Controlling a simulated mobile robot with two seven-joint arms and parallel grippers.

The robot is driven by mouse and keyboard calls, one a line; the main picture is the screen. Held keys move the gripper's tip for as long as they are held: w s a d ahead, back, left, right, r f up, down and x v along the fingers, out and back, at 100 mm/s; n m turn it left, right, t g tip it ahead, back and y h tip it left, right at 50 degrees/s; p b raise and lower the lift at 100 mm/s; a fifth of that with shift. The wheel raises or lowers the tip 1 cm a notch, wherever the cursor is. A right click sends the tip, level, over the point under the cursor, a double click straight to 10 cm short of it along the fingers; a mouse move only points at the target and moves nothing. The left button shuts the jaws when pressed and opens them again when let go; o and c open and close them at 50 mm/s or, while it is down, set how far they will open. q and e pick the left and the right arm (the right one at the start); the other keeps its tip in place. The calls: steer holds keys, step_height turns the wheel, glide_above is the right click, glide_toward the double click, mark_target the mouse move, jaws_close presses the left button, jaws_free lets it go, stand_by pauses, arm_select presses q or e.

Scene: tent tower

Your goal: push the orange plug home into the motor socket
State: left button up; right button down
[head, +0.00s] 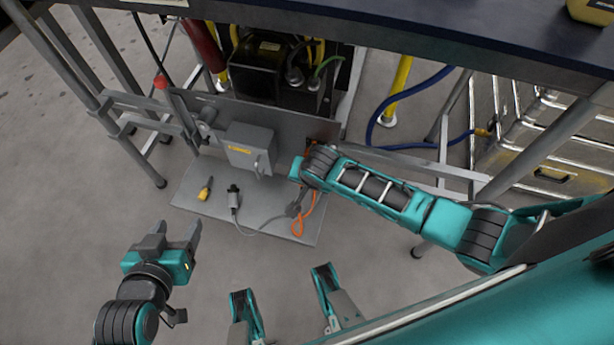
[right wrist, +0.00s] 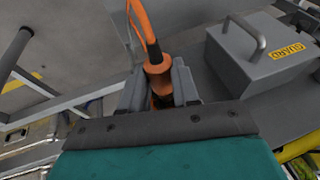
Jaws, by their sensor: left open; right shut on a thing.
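The orange plug (right wrist: 157,72) is between the two grey fingers of my right gripper (right wrist: 160,88) in the right wrist view. Its orange cable (right wrist: 141,22) rises from it to the top. The plug's far end and the motor socket are hidden behind the gripper, so I cannot tell how deep the plug sits. In the head view my right arm reaches the upright grey panel (head: 300,125), and its wrist covers the plug. The orange cable also hangs there (head: 299,222) over the base plate. My left gripper (head: 178,229) is open and empty, in front of the plate's left side.
A grey box with a yellow label (head: 248,148) is on the panel, left of my right gripper. A dark tabletop (head: 420,35) overhangs behind. Floor in front is clear.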

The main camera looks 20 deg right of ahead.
arm_select(q)
steer(key=shift+r+p, duration=0.3)
steer(key=shift+r, duration=0.05)
stand_by(0.4)
steer(key=shift+f+b, duration=0.3)
arm_select(e)
steer(key=shift+w+d, duration=0.4)
steer(key=shift+w, duration=0.2)
steer(key=shift+w+d, duration=0.4)
steer(key=shift+w, duration=0.2)
steer(key=c, duration=0.8)
jaws_free()
steer(key=shift+o, duration=0.2)
arm_select(q)
steer(key=r+p, duration=0.1)
steer(key=p, duration=0.1)
steer(key=a+r+p, duration=0.1)
steer(key=p, duration=0.1)
steer(key=r+p, duration=0.1)
steer(key=shift+s+a+r+p, duration=0.2)
steer(key=shift+s+r+p, duration=0.15)
steer(key=shift+s+p, duration=0.05)
arm_select(e)
steer(key=v, duration=1.3)
arm_select(q)
steer(key=shift+w+d+r, duration=0.1)
steer(key=shift+d+r, duration=0.05)
arm_select(e)
steer(key=shift+f, duration=0.1)
